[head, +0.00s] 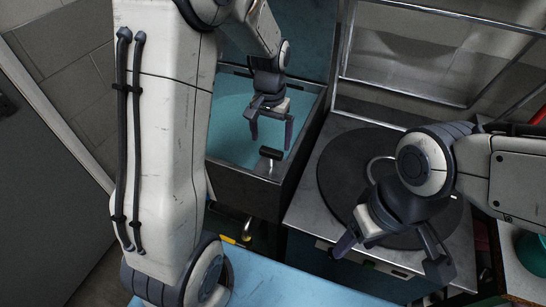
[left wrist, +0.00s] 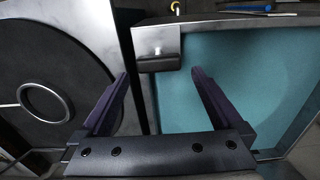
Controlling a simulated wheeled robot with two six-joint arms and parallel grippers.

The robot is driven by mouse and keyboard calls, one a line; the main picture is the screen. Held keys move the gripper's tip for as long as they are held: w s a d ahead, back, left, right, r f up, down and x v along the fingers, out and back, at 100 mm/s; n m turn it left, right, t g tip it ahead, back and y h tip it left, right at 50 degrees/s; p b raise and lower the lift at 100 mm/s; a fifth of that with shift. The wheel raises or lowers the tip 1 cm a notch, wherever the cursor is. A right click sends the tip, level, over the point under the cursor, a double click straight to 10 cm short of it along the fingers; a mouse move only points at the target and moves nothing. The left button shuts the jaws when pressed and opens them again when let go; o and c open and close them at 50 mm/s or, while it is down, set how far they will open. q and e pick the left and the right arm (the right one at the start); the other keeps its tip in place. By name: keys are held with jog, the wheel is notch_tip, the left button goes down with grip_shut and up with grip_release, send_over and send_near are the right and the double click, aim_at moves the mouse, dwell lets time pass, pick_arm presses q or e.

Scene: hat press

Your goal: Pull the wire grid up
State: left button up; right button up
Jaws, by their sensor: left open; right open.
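No wire mesh can be made out clearly in either view. An open tank (head: 240,167) with a teal inside stands at the centre of the head view. A short black handle (head: 271,153) sits at its near right rim; in the left wrist view the handle (left wrist: 160,63) is at the tank's corner, by a small metal pin. My left gripper (head: 271,143) is open and points down over the tank, its fingers apart on either side of the handle in the picture. It shows empty in the left wrist view (left wrist: 158,76). My right gripper (head: 390,266) is open and empty, low at the right.
A dark round plate (head: 335,165) with a metal ring lies on a metal table (head: 305,205) right of the tank. A metal-barred frame (head: 400,92) stands behind it. A light blue surface (head: 290,285) lies in front. A teal round thing (head: 533,252) is at the far right.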

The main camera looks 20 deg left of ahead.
aim_at(271, 160)
pick_arm(q)
notch_tip(271, 160, down, 9)
jog(key=shift+s+d+f, duration=0.1)
dwell(0.3)
grip_shut()
jog(key=shift+r, duration=0.2)
